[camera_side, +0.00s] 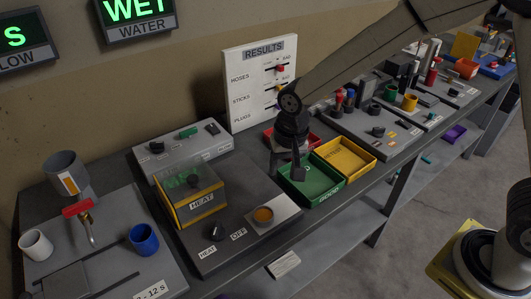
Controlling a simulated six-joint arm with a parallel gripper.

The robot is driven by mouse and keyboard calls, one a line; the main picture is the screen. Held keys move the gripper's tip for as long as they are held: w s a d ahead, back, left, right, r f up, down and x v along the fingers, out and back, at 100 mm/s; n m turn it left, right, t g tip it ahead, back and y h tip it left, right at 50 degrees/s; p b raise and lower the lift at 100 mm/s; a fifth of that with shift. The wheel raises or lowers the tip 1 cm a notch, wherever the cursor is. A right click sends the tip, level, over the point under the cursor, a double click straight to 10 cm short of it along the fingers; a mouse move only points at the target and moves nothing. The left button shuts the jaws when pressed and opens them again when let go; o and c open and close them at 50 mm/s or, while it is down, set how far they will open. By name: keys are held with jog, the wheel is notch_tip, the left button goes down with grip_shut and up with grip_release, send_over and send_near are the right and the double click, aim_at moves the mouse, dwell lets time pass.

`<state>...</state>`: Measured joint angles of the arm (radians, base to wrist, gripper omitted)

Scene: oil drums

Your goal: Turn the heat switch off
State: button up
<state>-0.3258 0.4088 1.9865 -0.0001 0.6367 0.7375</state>
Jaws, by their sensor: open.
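The heat switch is a black knob (216,230) on the dark grey panel (195,238) at the front middle. A HEAT label (208,252) lies in front of it, and an OFF label (238,234) lies to its right. The exact direction the knob points is too small to tell. My gripper (298,174) points down over the green tray, to the right of and behind the knob, well apart from it. It is open, and I see nothing held in it.
A clear box with a yellow frame (190,193) stands behind the knob. An orange round piece (263,214) sits on a light plate to its right. The green tray (311,190) and yellow tray (345,157) are farther right. A white RESULTS board (261,82) stands behind.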

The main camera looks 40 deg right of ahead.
jog(key=w+a+f+m, duration=0.2)
jog(key=w+a, duration=0.1)
jog(key=a, duration=0.6)
jog(key=m+g, duration=0.1)
jog(key=m, duration=0.1)
send_over(216, 227)
jog(key=shift+f, duration=0.7)
jog(key=shift+f, duration=3.9)
grip_shut()
